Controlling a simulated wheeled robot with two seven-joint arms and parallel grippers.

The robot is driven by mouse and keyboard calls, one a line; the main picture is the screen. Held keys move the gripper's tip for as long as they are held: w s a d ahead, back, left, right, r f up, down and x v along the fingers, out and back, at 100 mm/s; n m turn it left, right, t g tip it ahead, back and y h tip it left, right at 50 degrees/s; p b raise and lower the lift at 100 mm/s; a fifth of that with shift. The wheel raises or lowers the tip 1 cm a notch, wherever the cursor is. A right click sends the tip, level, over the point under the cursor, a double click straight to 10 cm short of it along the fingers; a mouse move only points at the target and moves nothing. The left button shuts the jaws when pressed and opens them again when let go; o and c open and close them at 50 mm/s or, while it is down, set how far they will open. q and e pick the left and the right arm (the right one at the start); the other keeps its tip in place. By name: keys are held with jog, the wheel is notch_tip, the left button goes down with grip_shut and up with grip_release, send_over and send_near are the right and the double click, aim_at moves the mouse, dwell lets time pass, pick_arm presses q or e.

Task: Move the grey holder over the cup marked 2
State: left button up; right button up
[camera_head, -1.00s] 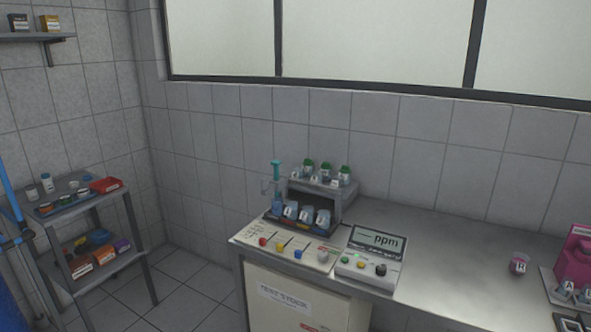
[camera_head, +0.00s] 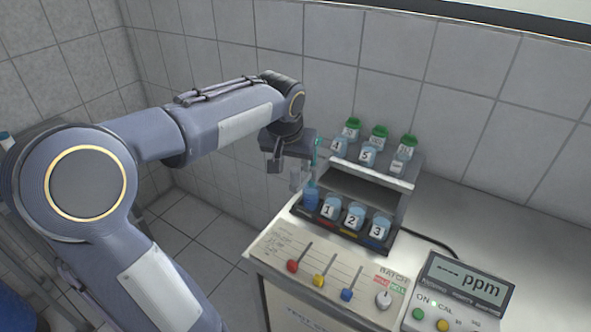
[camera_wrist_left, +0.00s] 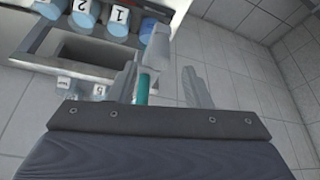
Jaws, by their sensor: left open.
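The cup marked 2 (camera_head: 355,215) stands in the front row between the cup marked 1 (camera_head: 331,207) and the cup marked 3 (camera_head: 379,227). My left gripper (camera_head: 291,165) is open just above the holder. In the left wrist view, the holder (camera_wrist_left: 157,46) lies just beyond the open fingertips, and the teal post shows between the fingers. My right gripper is not in view.
Further numbered cups (camera_head: 367,156) and green-capped bottles (camera_head: 379,134) stand on the rack's upper shelf (camera_head: 375,176). A panel with coloured sliders (camera_head: 318,281) lies in front, and a ppm meter (camera_head: 465,285) stands to the right. Open floor lies left of the bench.

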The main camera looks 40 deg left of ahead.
aim_at(295, 170)
pick_arm(q)
jog(key=x, duration=0.5)
jog(key=shift+d, duration=0.1)
jog(key=shift+r, duration=0.1)
jog(key=shift+c, duration=0.3)
grip_shut()
